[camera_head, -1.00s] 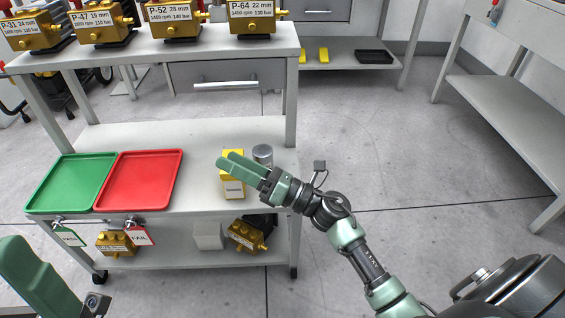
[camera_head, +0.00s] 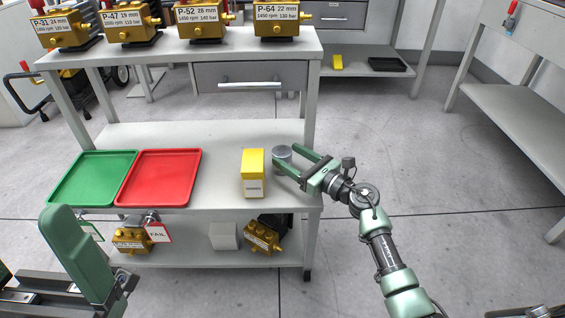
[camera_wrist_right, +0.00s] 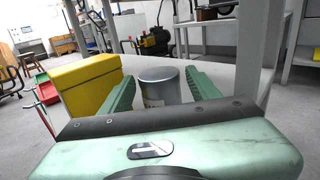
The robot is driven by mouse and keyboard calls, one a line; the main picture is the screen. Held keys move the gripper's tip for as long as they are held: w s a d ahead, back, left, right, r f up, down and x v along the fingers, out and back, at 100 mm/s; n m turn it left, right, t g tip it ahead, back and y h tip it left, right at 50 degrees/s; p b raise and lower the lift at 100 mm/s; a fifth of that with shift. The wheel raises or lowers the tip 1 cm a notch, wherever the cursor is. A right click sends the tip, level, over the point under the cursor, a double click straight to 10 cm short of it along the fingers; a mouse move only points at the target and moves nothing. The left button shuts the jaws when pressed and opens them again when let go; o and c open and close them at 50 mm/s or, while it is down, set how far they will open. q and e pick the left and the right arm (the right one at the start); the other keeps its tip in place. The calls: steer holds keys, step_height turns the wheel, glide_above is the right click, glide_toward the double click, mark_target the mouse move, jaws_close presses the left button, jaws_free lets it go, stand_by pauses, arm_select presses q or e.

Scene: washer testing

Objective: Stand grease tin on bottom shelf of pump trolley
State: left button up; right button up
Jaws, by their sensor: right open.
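The grease tin, a small grey cylinder (camera_head: 281,151), stands upright on the trolley's middle shelf near its right end. My right gripper (camera_head: 287,158) is open with a finger on each side of the tin. In the right wrist view the tin (camera_wrist_right: 160,86) stands between the two green fingers, and I cannot tell whether either touches it. The pump trolley (camera_head: 250,135) has a bottom shelf (camera_head: 190,256) holding gold pumps (camera_head: 262,237) and a white block (camera_head: 224,236). My left gripper (camera_head: 80,255) is partly in view at lower left, its opening unclear.
A yellow box (camera_head: 253,172) stands just left of the tin. Red (camera_head: 160,178) and green (camera_head: 94,178) trays lie further left on the middle shelf. Labelled pumps (camera_head: 200,20) line the top.

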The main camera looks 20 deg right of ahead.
mark_target(275, 148)
steer(key=x, duration=0.3)
steer(key=shift+w+a+f+b, duration=0.2)
steer(key=shift+w+f+b, duration=0.05)
steer(key=shift+b, duration=0.15)
steer(key=shift+r, duration=0.1)
jaws_close()
